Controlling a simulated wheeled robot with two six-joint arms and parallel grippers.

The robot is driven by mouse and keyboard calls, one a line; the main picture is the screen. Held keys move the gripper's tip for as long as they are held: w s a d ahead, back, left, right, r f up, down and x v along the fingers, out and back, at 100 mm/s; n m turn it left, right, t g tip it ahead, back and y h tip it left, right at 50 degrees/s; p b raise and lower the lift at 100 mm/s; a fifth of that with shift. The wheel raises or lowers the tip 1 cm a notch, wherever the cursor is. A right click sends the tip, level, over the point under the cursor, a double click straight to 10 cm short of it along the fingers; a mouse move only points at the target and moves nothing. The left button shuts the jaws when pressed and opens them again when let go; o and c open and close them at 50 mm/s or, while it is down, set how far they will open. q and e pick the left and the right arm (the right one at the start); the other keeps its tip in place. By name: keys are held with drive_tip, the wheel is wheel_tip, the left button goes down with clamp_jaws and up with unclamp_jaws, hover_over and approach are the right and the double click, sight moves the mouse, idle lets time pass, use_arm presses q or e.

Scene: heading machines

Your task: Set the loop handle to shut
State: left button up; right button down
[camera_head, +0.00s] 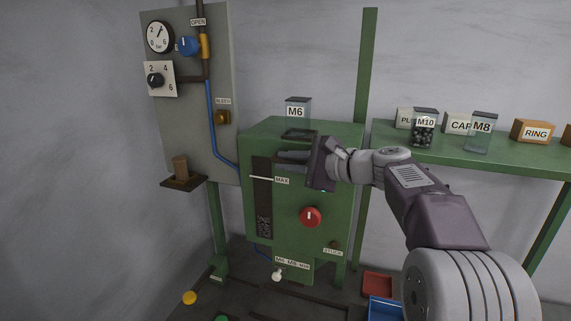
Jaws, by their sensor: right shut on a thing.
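My right gripper (291,155) reaches in from the right to the upper front of the green machine (339,196). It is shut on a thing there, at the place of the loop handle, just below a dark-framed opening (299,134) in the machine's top. The gripper hides most of the handle, so its exact position is hard to tell. My left gripper is not in view.
A clear M6 box (297,112) stands behind the opening. A red knob (310,217) is below my gripper. A grey panel (221,60) with a gauge and a blue knob (187,46) stands left. A shelf (480,156) with M10 and M8 containers is right.

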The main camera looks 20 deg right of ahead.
drive_tip(key=shift+a, duration=0.1)
drive_tip(key=c, duration=1.7)
unclamp_jaws()
drive_tip(key=shift+o, duration=1.2)
drive_tip(key=shift+w, duration=0.25)
drive_tip(key=shift+s+d, duration=0.2)
drive_tip(key=shift+s, duration=0.1)
drive_tip(key=b+v, duration=0.2)
drive_tip(key=v, duration=0.6)
drive_tip(key=shift+d+f+b, duration=0.1)
drive_tip(key=shift+b, duration=0.3)
drive_tip(key=shift+s+d, duration=0.1)
drive_tip(key=shift+s, duration=0.05)
